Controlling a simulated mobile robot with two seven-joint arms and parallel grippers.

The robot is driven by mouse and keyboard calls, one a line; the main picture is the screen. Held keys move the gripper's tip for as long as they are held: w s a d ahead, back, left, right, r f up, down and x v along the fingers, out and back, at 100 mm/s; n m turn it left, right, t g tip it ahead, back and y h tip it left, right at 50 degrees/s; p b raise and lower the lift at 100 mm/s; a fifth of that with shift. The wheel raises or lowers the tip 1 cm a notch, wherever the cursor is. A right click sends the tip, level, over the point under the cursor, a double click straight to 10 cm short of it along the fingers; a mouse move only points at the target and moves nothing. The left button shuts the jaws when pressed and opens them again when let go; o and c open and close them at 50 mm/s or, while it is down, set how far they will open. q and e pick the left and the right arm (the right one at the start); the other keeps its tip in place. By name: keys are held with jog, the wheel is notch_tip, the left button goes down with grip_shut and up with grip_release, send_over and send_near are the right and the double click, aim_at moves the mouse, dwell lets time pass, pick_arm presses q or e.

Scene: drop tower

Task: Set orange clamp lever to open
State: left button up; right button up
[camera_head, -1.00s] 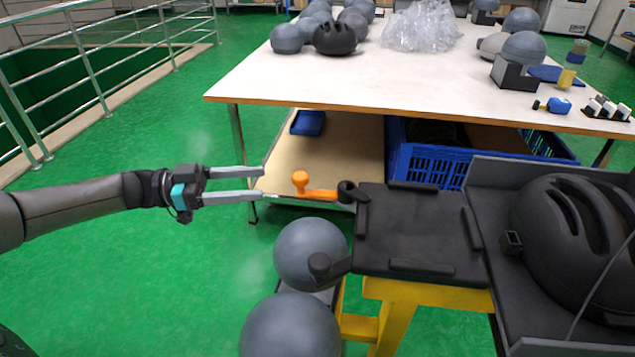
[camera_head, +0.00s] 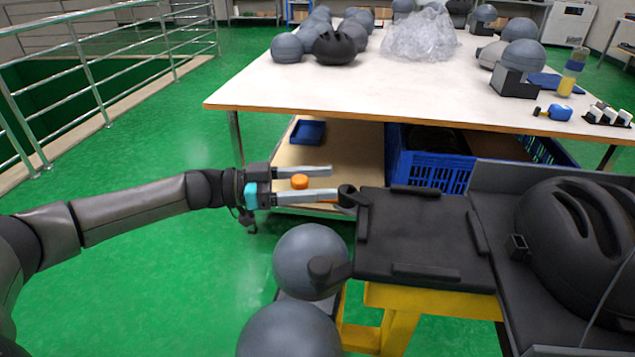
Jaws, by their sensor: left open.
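The orange clamp lever (camera_head: 299,182) sticks out to the left from a black pivot (camera_head: 347,196) at the back left corner of the black plate (camera_head: 415,235). Its round knob shows between the two fingers of my left gripper (camera_head: 332,183). The near finger hides most of the lever's arm; only a small orange bit shows by the pivot. My left gripper is open and points right, with its fingers on either side of the knob. I cannot tell whether either finger touches the lever. My right gripper is not in view.
A black helmet (camera_head: 575,240) sits on the right. Grey headforms (camera_head: 308,262) stand below left of the plate. A white table (camera_head: 390,90) with headforms and plastic wrap is behind, with a blue crate (camera_head: 430,172) beneath. Green floor (camera_head: 150,275) is free on the left.

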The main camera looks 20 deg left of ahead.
pick_arm(q)
grip_shut()
dwell(0.3)
dwell(1.0)
